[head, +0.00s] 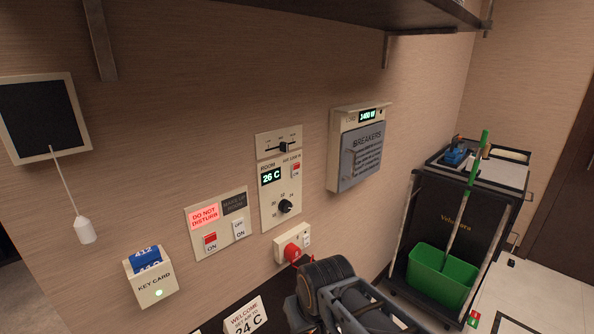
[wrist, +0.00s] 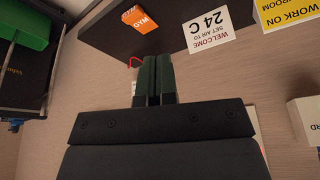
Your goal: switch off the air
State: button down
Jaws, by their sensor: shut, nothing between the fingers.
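The room control panel (head: 281,195) is on the wall in the middle of the head view. Its green display (head: 271,177) reads 26 C. A black round knob (head: 285,206) sits below the display. A small switch with a red part (head: 296,168) is at its upper right, under small lettering that I cannot read surely. A plate with a black slider (head: 284,147) is just above the panel. My gripper (wrist: 152,58) is shut and empty in the wrist view; the panel is not clearly seen there. In the head view, my arm is below the panel and my fingertips cannot be made out.
A red plug (head: 292,251) sits in a socket below the panel. Left are the DO NOT DISTURB switches (head: 217,224) and key card holder (head: 151,277). Right are the breaker box (head: 358,148) and cleaning cart (head: 455,232).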

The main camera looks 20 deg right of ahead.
jog(key=w+d+r+n+t+h, duration=0.1)
jog(key=w+d+r+t+h, duration=0.15)
jog(key=w+d, duration=0.35)
jog(key=n+t+y+b, duration=0.3)
jog(key=n+t+y, duration=0.4)
jog(key=n+t, duration=0.85)
send_near(297, 167)
jog(key=s+d+r+n+g, duration=0.2)
jog(key=s+d+n+g, duration=0.1)
jog(key=s+d, duration=0.15)
jog(key=shift+s+f+n+g+y, duration=0.1)
jog(key=shift+s+n+g+y, duration=0.2)
jog(key=shift+n+y, duration=0.5)
jog(key=shift+s+f+n+g+y, duration=0.1)
jog(key=shift+s+n+g+y, duration=0.1)
jog(key=shift+s+n+y, duration=0.4)
jog(key=shift+w, duration=0.2)
jog(key=p+x, duration=0.2)
jog(key=x, duration=0.4)
jog(key=p+x, duration=0.1)
jog(key=x, duration=0.5)
jog(key=shift+a+r+p, duration=0.15)
jog(key=shift+r+p, duration=0.05)
jog(key=shift+p, duration=0.15)
jog(key=shift+x, duration=0.95)
jog(key=shift+f, duration=0.1)
